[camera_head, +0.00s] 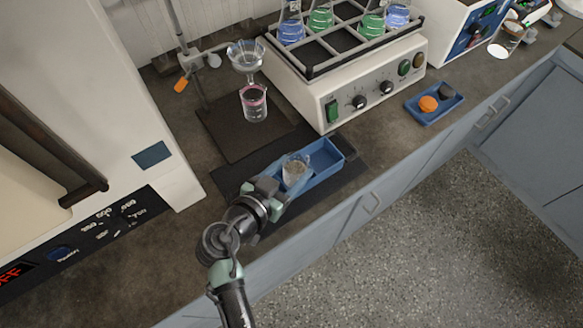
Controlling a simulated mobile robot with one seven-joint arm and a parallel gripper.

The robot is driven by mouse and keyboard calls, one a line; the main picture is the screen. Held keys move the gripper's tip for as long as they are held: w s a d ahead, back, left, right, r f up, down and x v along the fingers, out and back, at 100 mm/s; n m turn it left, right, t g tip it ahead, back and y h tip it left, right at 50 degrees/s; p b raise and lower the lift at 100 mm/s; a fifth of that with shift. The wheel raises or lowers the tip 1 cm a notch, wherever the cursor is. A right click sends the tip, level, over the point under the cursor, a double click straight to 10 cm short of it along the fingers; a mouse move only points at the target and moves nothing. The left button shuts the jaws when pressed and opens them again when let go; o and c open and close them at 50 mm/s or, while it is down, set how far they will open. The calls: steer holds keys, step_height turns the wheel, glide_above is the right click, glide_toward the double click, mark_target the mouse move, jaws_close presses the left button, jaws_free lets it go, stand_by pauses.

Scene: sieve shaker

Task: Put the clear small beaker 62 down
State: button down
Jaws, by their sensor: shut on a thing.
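The clear small beaker (296,169) is in my gripper (281,183), which is shut on it. The beaker shows over a blue tray (328,151) that lies on a dark mat at the front of the bench. I cannot tell whether the beaker touches the tray floor or hangs just above it. My gripper reaches in from the lower left, and its fingers are partly hidden by my own wrist.
A shaker (375,95) with several flasks stands behind the tray. A stand holds a funnel (246,56) above a beaker with pink liquid (254,103). A small blue tray (434,104) with two stoppers is at right. A white oven (110,110) stands left.

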steer(key=shift+c, duration=0.7)
jaws_free()
steer(key=shift+s+a+r+p, duration=0.15)
steer(key=shift+r+p, duration=0.05)
steer(key=shift+p, duration=0.1)
steer(key=v, duration=1.2)
steer(key=w+r+n+t+y, duration=0.1)
steer(key=w+r+t+y, duration=0.1)
steer(key=w+r, duration=0.5)
steer(key=w+d+r+t+y, duration=0.1)
steer(key=w+r+t, duration=0.1)
steer(key=r, duration=1)
steer(key=w+r+n+t+y, duration=0.1)
steer(key=w+r+t+y, duration=0.1)
steer(key=w+r, duration=0.5)
steer(key=s+d+r+n+t, duration=0.1)
steer(key=s+d+r+t, duration=0.1)
steer(key=r, duration=0.8)
steer(key=s+d+r+n+t+y, duration=0.1)
steer(key=s+d+r+n+t, duration=0.1)
steer(key=s+r+t, duration=0.2)
steer(key=s+d+r+n+t+y, duration=0.1)
steer(key=s+d+r+t, duration=0.1)
steer(key=s+r, duration=0.6)
step_height(320, 180, up, 8)
steer(key=shift+f+t+b, duration=0.2)
steer(key=shift+t+b, duration=0.25)
steer(key=shift+t, duration=0.45)
